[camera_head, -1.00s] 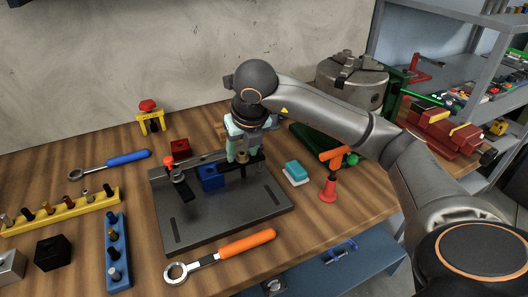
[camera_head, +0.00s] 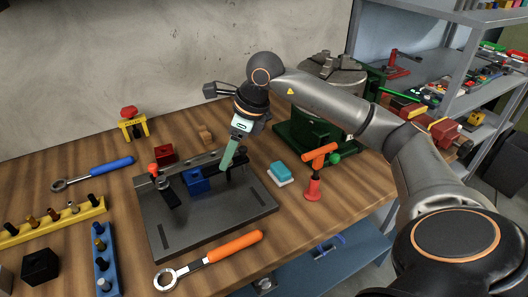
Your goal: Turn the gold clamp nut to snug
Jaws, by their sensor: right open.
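A dark fixture plate (camera_head: 225,217) lies on the wooden bench. On it are a blue block (camera_head: 196,181), a clamp with an orange-red top (camera_head: 153,169) at the left and a black strap-like part (camera_head: 238,171) at the right. I cannot make out the gold clamp nut for certain; my right gripper may hide it. My right gripper (camera_head: 226,169) is open, with its pale green finger pointing down at the right of the blue block. Whether it touches the clamp I cannot tell. My left gripper is out of view.
An orange-handled ring wrench (camera_head: 235,246) lies in front of the plate, a blue-handled one (camera_head: 110,165) at the left. A blue-and-white block (camera_head: 280,173) and a red-based orange tool (camera_head: 314,185) stand at the right. Yellow (camera_head: 50,229) and blue (camera_head: 105,263) peg racks fill the front left.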

